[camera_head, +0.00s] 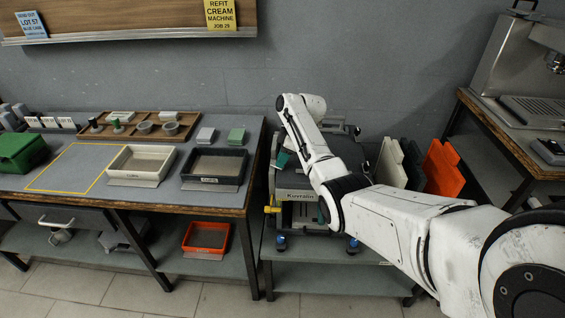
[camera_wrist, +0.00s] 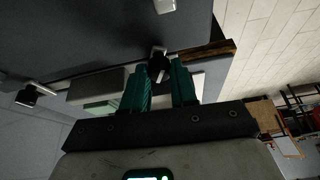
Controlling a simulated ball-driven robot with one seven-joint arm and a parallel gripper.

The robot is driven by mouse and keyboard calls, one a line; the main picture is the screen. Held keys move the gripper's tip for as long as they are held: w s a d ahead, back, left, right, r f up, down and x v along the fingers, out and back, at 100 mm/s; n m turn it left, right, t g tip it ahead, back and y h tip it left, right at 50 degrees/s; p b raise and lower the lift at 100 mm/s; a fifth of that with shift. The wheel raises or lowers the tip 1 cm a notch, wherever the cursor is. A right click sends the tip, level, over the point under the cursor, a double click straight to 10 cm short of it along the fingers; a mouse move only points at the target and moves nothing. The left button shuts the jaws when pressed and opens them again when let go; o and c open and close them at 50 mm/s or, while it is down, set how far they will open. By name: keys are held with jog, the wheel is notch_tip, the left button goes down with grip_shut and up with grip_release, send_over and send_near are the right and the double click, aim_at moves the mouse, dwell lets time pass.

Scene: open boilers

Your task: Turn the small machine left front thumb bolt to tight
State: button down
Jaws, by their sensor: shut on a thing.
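The small machine (camera_head: 296,195), grey with a nameplate and blue feet, stands on the low bench, partly hidden behind my arm in the head view. In the wrist view my gripper (camera_wrist: 160,72) has its two green fingers on either side of a dark thumb bolt (camera_wrist: 158,66) with a pale metal tab above it. The fingers are shut on the bolt. The bolt itself cannot be made out in the head view, and its tightness cannot be told. Another dark bolt with a metal stem (camera_wrist: 34,96) shows at the left of the wrist view.
A table at left carries a cream tray (camera_head: 142,162), a black tray (camera_head: 214,168), a wooden board and a green box (camera_head: 20,152). An orange tray (camera_head: 206,240) is on the lower shelf. Orange panels (camera_head: 443,168) stand right of the machine, beside another bench with a larger machine (camera_head: 520,75).

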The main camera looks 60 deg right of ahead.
jog(key=n+b, duration=0.2)
jog(key=n+g+y+b, duration=0.1)
jog(key=shift+d+f+n+b, duration=0.15)
jog(key=shift+f+n+b, duration=0.05)
jog(key=shift+n+b, duration=0.2)
jog(key=shift+w+r+n+y+b, duration=0.1)
jog(key=shift+n+y+b, duration=0.2)
jog(key=shift+n+b, duration=0.3)
jog(key=c, duration=0.9)
grip_release()
jog(key=shift+r, duration=0.1)
jog(key=v, duration=1)
jog(key=shift+d+r+b, duration=0.2)
jog(key=shift+r+b, duration=0.1)
jog(key=shift+r, duration=0.05)
